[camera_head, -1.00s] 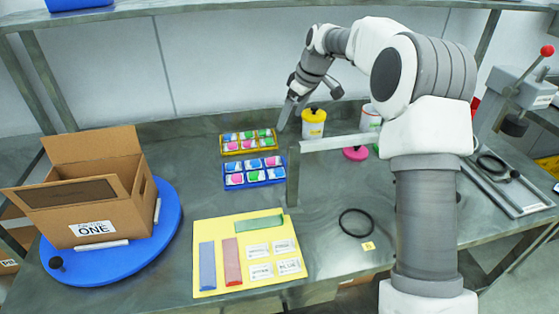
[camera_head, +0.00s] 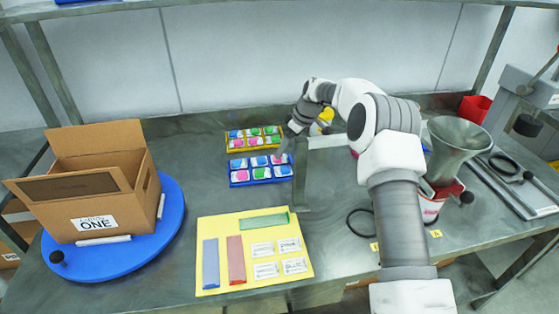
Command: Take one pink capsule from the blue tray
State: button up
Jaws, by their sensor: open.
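The blue tray (camera_head: 262,183) lies on the steel bench, left of the middle, with several coloured capsules in white-edged pockets in two rows. One pink capsule (camera_head: 240,177) is in its front-left pocket. Another pink capsule (camera_head: 277,160) is in the back-right pocket.
A yellow tray (camera_head: 228,151) of similar capsules sits just behind. An upright grey metal plate (camera_head: 299,178) stands right of the blue tray. A yellow board (camera_head: 216,223) with strips and cards lies in front. A cardboard box (camera_head: 95,195) stands left; a funnel (camera_head: 455,145) stands right.

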aim_at(282, 158)
jog(key=shift+x, duration=2.9)
jog(key=shift+w, duration=0.1)
jog(key=shift+c, duration=0.4)
